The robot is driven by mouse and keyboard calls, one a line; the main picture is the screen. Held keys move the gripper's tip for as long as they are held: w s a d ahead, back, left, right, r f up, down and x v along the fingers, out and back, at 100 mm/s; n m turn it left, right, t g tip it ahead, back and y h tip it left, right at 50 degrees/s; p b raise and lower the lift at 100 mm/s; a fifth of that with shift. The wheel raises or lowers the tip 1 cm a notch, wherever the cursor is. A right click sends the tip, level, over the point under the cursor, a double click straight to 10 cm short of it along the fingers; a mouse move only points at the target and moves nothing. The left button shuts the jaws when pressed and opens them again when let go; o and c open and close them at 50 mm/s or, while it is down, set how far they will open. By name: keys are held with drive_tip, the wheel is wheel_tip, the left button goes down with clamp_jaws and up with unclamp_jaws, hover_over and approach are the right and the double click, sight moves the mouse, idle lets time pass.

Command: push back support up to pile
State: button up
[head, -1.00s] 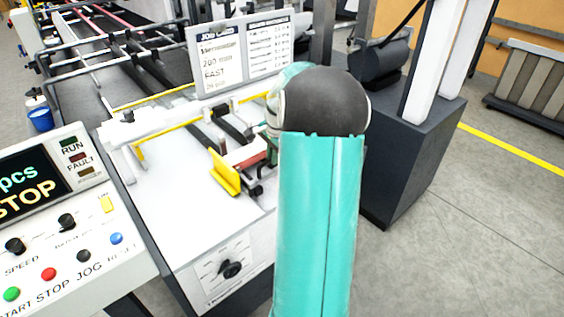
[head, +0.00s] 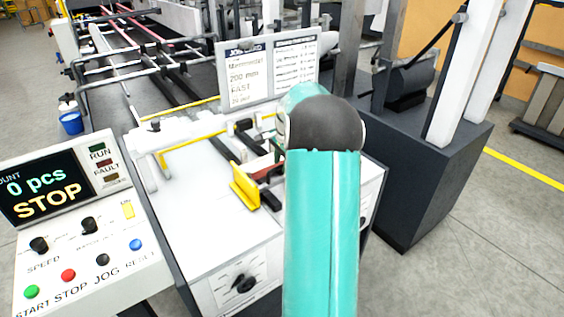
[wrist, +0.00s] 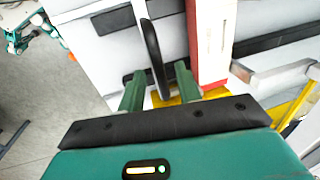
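In the head view a yellow angled plate (head: 244,187), which looks like the back support, stands on the white feed table (head: 200,225). A red-edged stack, apparently the pile (head: 259,164), lies just behind it, partly hidden by my arm. In the wrist view the pile (wrist: 208,40) is a tall red and white block right of my gripper (wrist: 159,75). A little yellow of the support (wrist: 214,93) shows beyond the palm. My gripper's two green fingers are apart, with a dark curved bar (wrist: 151,50) between them and gaps visible. Contact cannot be told. My arm hides the gripper's tips in the head view.
A control panel (head: 75,210) at left reads 0 pcs and STOP. A job card board (head: 268,72) stands behind the table. A yellow guide bar (head: 190,149) and white rail are left of the pile. A dark machine base (head: 430,190) is at right.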

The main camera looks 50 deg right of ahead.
wheel_tip(320, 180, up, 14)
drive_tip(key=s, duration=0.2)
drive_tip(key=shift+s+a+f, duration=0.2)
drive_tip(key=shift+s+a, duration=0.1)
drive_tip(key=shift+s, duration=0.05)
drive_tip(key=shift+a, duration=0.1)
idle(0.3)
drive_tip(key=s+a+r+n+t, duration=0.1)
drive_tip(key=a+r+n, duration=0.3)
drive_tip(key=a, duration=0.8)
drive_tip(key=s+a+r+n, duration=0.15)
drive_tip(key=a+n, duration=0.35)
drive_tip(key=a, duration=0.8)
drive_tip(key=s+a+f+n+t, duration=0.1)
drive_tip(key=s+a+f+n, duration=0.1)
drive_tip(key=s+a+n, duration=0.3)
drive_tip(key=s+a+f+n+t, duration=0.1)
drive_tip(key=s+a+f+n, duration=0.2)
drive_tip(key=s+a+n, duration=0.3)
drive_tip(key=s+a, duration=0.3)
drive_tip(key=a, duration=0.4)
drive_tip(key=shift+n, duration=0.3)
